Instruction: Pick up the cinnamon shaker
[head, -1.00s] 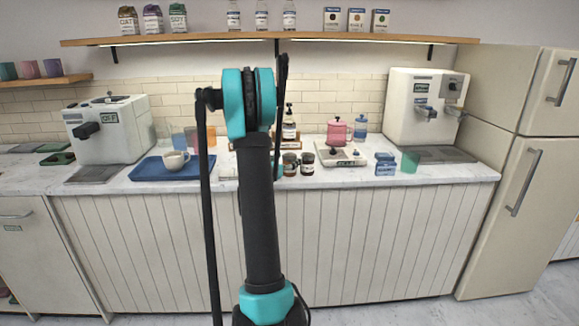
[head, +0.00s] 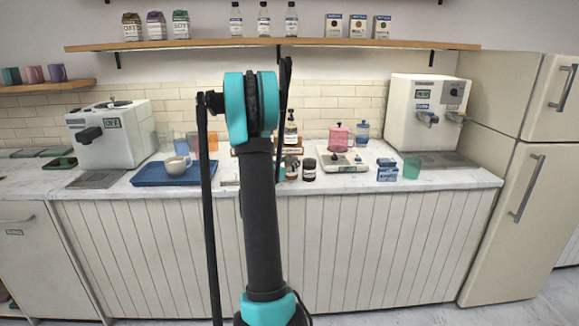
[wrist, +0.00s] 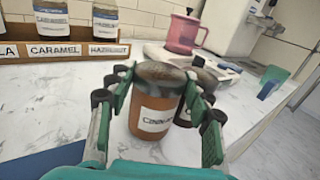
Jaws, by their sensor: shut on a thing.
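The cinnamon shaker (wrist: 150,122) is an orange-brown jar with a dark speckled top and a white label reading "CINN", the rest covered. It stands upright in the middle of the wrist view. My gripper (wrist: 160,98) is shut on it, with one teal and black finger on each side. I cannot tell whether its base touches the counter. In the head view my own arm hides most of the gripper.
A dark jar (wrist: 203,84) stands close behind the right finger; it also shows in the head view (head: 309,169). A syrup rack (wrist: 75,50) is at the back left, a pink pitcher (wrist: 182,34) on the back right. A blue tray (head: 150,176) holds a cup (head: 177,166).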

